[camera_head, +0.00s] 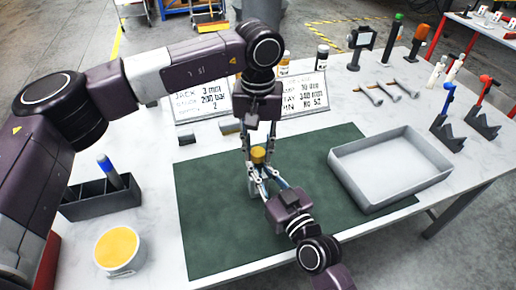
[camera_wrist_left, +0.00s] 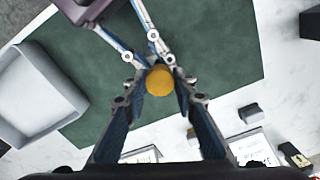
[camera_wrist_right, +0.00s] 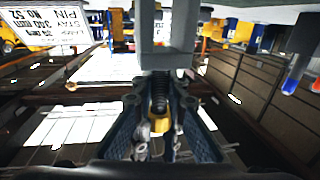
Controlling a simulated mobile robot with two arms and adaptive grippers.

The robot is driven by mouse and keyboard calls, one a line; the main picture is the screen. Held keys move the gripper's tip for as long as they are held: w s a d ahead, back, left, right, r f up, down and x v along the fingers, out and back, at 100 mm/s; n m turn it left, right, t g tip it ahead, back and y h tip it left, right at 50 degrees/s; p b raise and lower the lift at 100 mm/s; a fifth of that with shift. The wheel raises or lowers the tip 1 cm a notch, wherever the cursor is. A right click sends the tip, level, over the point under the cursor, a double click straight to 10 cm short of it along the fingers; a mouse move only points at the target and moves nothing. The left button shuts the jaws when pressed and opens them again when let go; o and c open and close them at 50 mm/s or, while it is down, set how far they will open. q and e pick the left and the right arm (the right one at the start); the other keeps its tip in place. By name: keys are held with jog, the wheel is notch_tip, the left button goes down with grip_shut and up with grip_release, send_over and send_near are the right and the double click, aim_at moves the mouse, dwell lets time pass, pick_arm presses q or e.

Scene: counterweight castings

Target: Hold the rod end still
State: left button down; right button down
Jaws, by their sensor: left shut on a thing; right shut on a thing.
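A small upright piece with a round yellow top (camera_head: 258,154) stands over the green mat (camera_head: 210,215). My left gripper (camera_head: 259,150) comes down from above and is shut on this piece. The yellow top (camera_wrist_left: 159,80) shows between its fingertips in the left wrist view. My right gripper (camera_head: 257,181) reaches in from the front and is shut on the same piece, lower down. In the right wrist view a threaded rod (camera_wrist_right: 160,92) and a yellow part (camera_wrist_right: 160,125) show between its fingers. The fingers hide much of the piece, and the exact contact is unclear.
A grey tray (camera_head: 395,165) stands on the right of the mat. A dark holder (camera_head: 100,199) and a cup with yellow contents (camera_head: 117,248) are at left. Placards (camera_head: 300,97) stand behind. Tools (camera_head: 385,90) and stands (camera_head: 480,122) are at the back right. The mat's left part is clear.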

pick_arm(q)
jog(key=m, duration=0.5)
jog(key=shift+w+a+m, duration=0.1)
jog(key=shift+m, duration=0.3)
jog(key=m, duration=0.4)
jog(key=shift+m, duration=0.4)
jog(key=c, duration=1.6)
grip_release()
jog(key=shift+r, duration=0.15)
notch_tip(320, 180, up, 4)
jog(key=shift+r, duration=0.1)
jog(key=shift+c, duration=0.4)
